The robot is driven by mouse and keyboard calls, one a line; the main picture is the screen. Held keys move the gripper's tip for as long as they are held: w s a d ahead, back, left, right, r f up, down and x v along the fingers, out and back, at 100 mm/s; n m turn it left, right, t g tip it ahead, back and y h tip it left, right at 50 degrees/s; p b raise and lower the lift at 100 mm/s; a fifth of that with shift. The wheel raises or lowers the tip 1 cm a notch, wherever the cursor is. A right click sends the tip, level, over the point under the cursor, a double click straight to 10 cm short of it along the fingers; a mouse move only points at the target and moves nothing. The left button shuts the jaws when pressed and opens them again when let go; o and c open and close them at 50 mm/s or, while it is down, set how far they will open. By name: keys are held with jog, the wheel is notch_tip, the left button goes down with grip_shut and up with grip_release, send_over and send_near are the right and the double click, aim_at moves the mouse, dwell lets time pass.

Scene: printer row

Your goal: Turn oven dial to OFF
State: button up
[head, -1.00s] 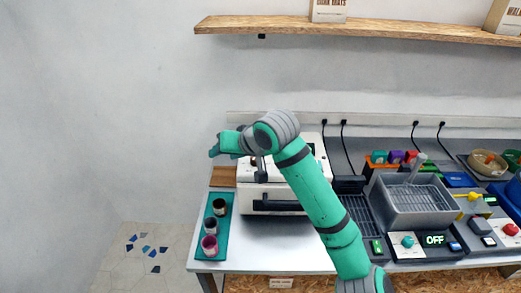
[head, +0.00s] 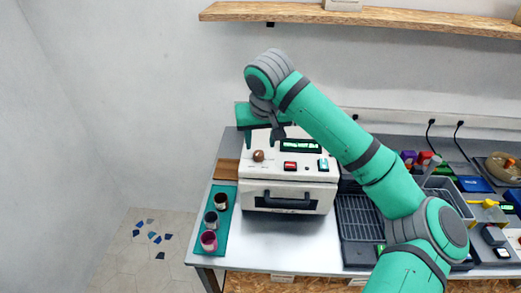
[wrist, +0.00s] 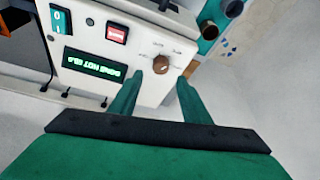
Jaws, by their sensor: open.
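The white oven (head: 290,176) stands on the table with its door shut. Its brown round dial (head: 258,155) is on the left of the sloped top panel. In the wrist view the dial (wrist: 161,65) has a pale pointer mark and small labels around it, too small to read. My gripper (head: 263,138) is open and points down at the panel, just above the dial.
The panel also has a lit green display (head: 300,146), a red switch (head: 290,166) and a teal switch (head: 323,164). A teal tray (head: 226,190) with cups stands left of the oven. A grey rack (head: 358,217) is to its right. A shelf (head: 390,19) hangs above.

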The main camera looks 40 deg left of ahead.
aim_at(259, 153)
jog(key=x, duration=0.5)
jog(key=shift+s+a+f, duration=0.1)
jog(key=shift+a, duration=0.05)
jog(key=shift+w+f, duration=0.25)
jog(key=shift+f, duration=0.25)
jog(key=c, duration=1)
